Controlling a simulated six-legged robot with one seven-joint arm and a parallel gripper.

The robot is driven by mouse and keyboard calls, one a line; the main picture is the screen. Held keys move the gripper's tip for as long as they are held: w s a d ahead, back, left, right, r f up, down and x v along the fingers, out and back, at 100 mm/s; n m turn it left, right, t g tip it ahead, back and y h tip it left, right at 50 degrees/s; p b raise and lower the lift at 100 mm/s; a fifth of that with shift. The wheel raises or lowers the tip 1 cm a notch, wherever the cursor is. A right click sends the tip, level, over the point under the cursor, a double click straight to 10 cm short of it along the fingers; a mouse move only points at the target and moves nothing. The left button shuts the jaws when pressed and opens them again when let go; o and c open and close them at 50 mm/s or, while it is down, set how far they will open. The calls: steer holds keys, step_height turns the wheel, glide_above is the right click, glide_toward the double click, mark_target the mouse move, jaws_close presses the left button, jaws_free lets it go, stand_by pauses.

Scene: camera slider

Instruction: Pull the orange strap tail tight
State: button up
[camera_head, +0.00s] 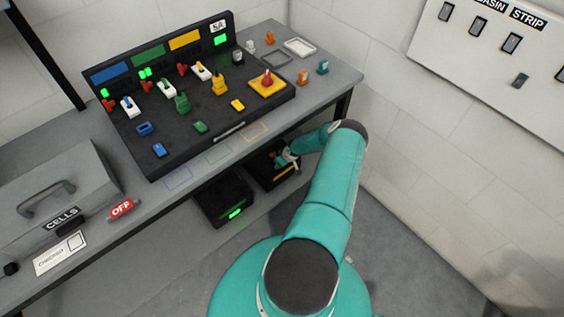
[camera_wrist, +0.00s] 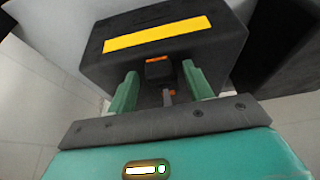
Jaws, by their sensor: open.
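A dark box with a yellow stripe (camera_wrist: 158,36) fills the upper middle of the wrist view. On its face is a small black buckle-like block with an orange edge (camera_wrist: 155,60). A small grey piece with an orange end (camera_wrist: 169,92) hangs below it; I cannot tell which orange part is the strap tail. My gripper (camera_wrist: 159,69) is open, its two green fingers on either side of the block, with gaps visible and nothing held. In the head view my gripper (camera_head: 286,159) is at the dark box (camera_head: 265,175) below the bench's front edge; the strap is too small to make out.
Another dark box with a green light (camera_head: 222,203) stands left of it under the bench. The bench (camera_head: 325,75) overhangs, carrying a black switch panel (camera_head: 150,165), a grey cells case (camera_head: 85,175) and a red OFF tag (camera_head: 121,208). Open floor (camera_head: 410,250) lies to the right.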

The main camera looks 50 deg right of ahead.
steer(key=shift+c, duration=0.2)
steer(key=shift+s, duration=0.1)
jaws_close()
steer(key=shift+s+a, duration=0.2)
steer(key=shift+s, duration=0.65)
steer(key=shift+s+a, duration=0.2)
steer(key=shift+s, duration=0.6)
steer(key=shift+s+a, duration=0.2)
steer(key=shift+s, duration=0.65)
steer(key=shift+o, duration=0.2)
jaws_free()
steer(key=shift+s, duration=0.1)
steer(key=shift+r, duration=0.1)
steer(key=v, duration=1.3)
steer(key=shift+r, duration=0.25)
steer(key=shift+s, duration=0.15)
